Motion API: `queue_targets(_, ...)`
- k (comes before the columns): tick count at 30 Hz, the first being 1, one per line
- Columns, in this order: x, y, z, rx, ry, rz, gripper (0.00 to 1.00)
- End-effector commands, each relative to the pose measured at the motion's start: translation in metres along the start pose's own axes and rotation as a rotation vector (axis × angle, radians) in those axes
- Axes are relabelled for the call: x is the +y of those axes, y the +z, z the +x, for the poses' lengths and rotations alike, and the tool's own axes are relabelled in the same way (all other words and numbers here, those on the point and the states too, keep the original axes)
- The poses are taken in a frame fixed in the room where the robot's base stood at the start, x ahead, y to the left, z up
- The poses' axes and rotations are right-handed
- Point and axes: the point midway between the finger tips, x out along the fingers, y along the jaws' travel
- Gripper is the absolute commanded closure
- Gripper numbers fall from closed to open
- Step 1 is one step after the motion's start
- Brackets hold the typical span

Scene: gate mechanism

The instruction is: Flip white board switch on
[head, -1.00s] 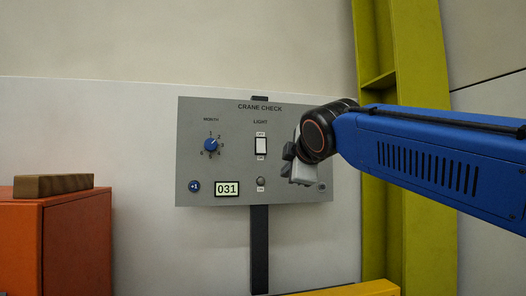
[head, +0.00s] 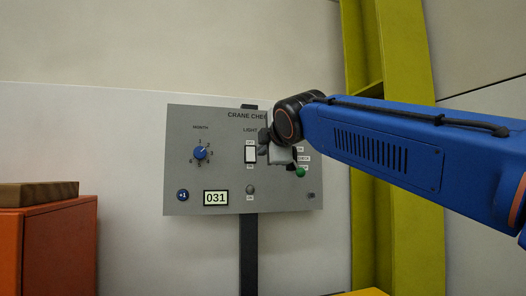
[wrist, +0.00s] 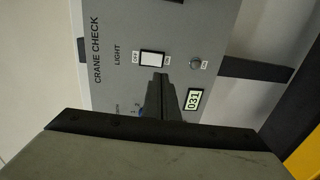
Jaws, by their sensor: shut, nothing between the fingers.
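The white rocker switch (head: 250,154) is under the word LIGHT on a grey CRANE CHECK board (head: 225,178). It has small labels at its upper and lower ends; the upper seems to read OFF and the lower ON. The switch also shows in the wrist view (wrist: 152,59). My gripper (head: 264,142) is shut and empty, just right of the switch's upper part. In the wrist view its dark fingers (wrist: 161,76) end close to the switch's edge. I cannot tell whether they touch it. The round lamp (head: 250,189) below the switch looks grey and unlit.
The board also has a blue MONTH knob (head: 200,153), a blue +1 button (head: 182,195), a 031 display (head: 215,198) and a green-tipped control (head: 299,172) partly behind my gripper. An orange cabinet (head: 50,250) with a wooden block (head: 38,195) stands left.

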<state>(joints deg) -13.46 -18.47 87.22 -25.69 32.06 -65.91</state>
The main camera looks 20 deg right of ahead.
Motion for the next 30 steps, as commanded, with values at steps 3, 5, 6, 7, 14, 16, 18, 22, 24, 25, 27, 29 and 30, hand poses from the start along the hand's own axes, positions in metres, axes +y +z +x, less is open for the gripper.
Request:
queue_targets(3, -0.001, 0.001, 0.023, -0.002, -0.002, 0.000, 1.00)
queue_targets(5, -0.001, 0.001, 0.034, -0.002, -0.003, 0.000, 1.00)
queue_targets(6, -0.001, 0.000, 0.041, -0.001, -0.002, 0.000, 1.00)
queue_targets(7, -0.001, 0.000, 0.046, -0.001, -0.002, 0.000, 1.00)
queue_targets(14, -0.001, 0.001, 0.084, -0.002, -0.001, 0.001, 1.00)
queue_targets(16, -0.001, 0.001, 0.093, -0.002, -0.002, 0.000, 1.00)
queue_targets(18, -0.001, 0.000, 0.101, -0.002, -0.001, 0.000, 1.00)
queue_targets(22, -0.001, 0.000, 0.110, -0.001, -0.001, -0.001, 1.00)
queue_targets(24, 0.000, 0.000, 0.112, -0.001, 0.000, -0.001, 1.00)
queue_targets(25, 0.000, 0.000, 0.113, -0.001, 0.000, -0.001, 1.00)
queue_targets(27, 0.000, 0.000, 0.113, -0.001, 0.000, -0.001, 1.00)
queue_targets(29, 0.000, 0.000, 0.113, -0.001, 0.000, 0.000, 1.00)
queue_targets(30, 0.000, 0.000, 0.113, -0.001, 0.000, 0.000, 1.00)
